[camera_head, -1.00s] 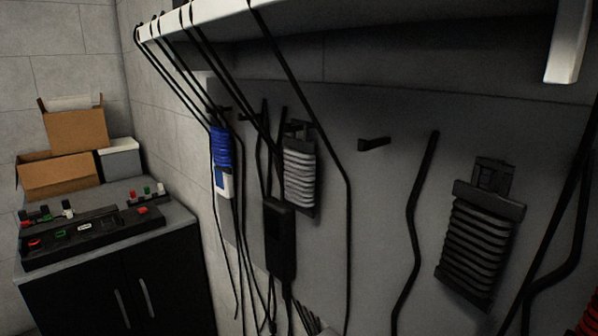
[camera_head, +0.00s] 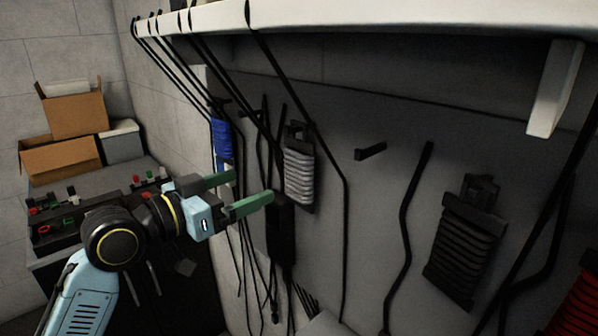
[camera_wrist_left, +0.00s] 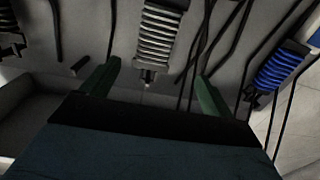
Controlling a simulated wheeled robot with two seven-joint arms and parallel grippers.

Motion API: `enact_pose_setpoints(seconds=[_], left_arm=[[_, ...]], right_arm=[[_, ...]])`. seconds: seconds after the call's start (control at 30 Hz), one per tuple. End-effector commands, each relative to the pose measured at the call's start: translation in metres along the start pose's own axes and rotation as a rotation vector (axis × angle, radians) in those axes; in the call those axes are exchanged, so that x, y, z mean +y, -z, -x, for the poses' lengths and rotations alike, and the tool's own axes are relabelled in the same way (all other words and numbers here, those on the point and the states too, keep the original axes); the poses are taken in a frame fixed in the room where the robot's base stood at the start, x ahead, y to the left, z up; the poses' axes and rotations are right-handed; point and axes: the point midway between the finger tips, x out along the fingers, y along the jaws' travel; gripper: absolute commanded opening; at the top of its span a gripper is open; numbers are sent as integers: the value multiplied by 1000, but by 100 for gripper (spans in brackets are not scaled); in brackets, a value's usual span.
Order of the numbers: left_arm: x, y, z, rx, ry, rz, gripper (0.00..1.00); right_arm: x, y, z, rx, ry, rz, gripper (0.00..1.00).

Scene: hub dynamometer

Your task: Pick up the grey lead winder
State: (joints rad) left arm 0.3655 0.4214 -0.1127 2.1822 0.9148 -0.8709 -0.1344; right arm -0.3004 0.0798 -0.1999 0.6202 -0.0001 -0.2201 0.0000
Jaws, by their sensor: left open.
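The grey lead winder (camera_head: 299,178), a ribbed block wound in light grey, hangs on the dark wall panel. It also shows in the left wrist view (camera_wrist_left: 157,38), at top centre. My left gripper (camera_head: 253,187) is open, with green fingers pointing towards the panel. It appears in front of and left of the grey winder in the head view. In the left wrist view the fingers (camera_wrist_left: 157,72) are spread to either side below the winder, with nothing between them. My right gripper is not in view.
A blue winder (camera_head: 222,143) hangs left of the grey one, a black winder (camera_head: 463,250) to the right. Black cables hang around them. A black box (camera_head: 281,235) hangs below the grey winder. An empty peg (camera_head: 370,152) sticks out. A white shelf (camera_head: 400,20) juts out above.

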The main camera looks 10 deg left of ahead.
Motion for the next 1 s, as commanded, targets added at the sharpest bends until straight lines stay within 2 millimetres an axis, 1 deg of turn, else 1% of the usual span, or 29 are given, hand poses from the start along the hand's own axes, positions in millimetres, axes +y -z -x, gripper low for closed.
enact_pose_setpoints(seconds=[0.03, 0.1, 0.17, 0.4, 0.5, 0.77, 0.9, 1.0], left_arm=[[6, 9, 2, 10, -15, -15, 87], [10, 15, 0, 16, -25, -20, 87], [10, 16, -7, 19, -27, -20, 87], [12, 18, -53, 19, -26, -18, 87], [11, 17, -68, 18, -25, -19, 87], [11, 19, -87, 18, -24, -19, 87], [10, 24, -108, 18, -24, -19, 87], [10, 22, -120, 16, -24, -19, 87]], right_arm=[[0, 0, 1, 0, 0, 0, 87], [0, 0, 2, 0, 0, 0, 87], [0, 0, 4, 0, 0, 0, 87], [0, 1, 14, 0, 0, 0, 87], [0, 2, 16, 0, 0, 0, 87], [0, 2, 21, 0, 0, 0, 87], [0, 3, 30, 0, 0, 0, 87], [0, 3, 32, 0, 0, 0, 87]])
